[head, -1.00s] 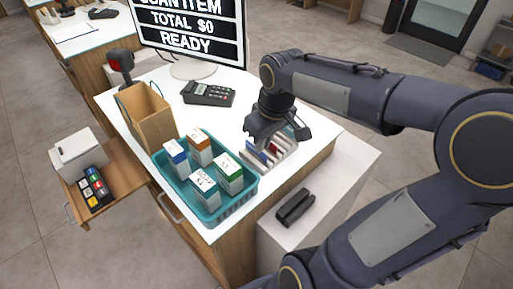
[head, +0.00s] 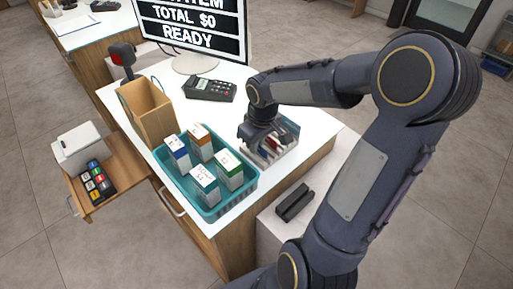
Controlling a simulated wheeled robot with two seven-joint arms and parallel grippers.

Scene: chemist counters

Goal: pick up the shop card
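A pale slotted card rack (head: 262,161) stands on the white counter, right of the teal basket. Several thin cards stand upright in it; a red one (head: 274,144) shows beside my gripper. I cannot tell which card is the shop card. My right gripper (head: 262,143) points down at the rack, its fingers among or just above the cards. The fingers hide part of the rack, and whether they are open or shut on a card is not clear. My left gripper is out of view.
The teal basket (head: 211,210) holds several medicine boxes, close left of the rack. A paper bag (head: 148,112), a card terminal (head: 209,88) and a monitor (head: 193,30) stand behind. A dark stapler-like object (head: 295,204) lies on the lower white surface at right.

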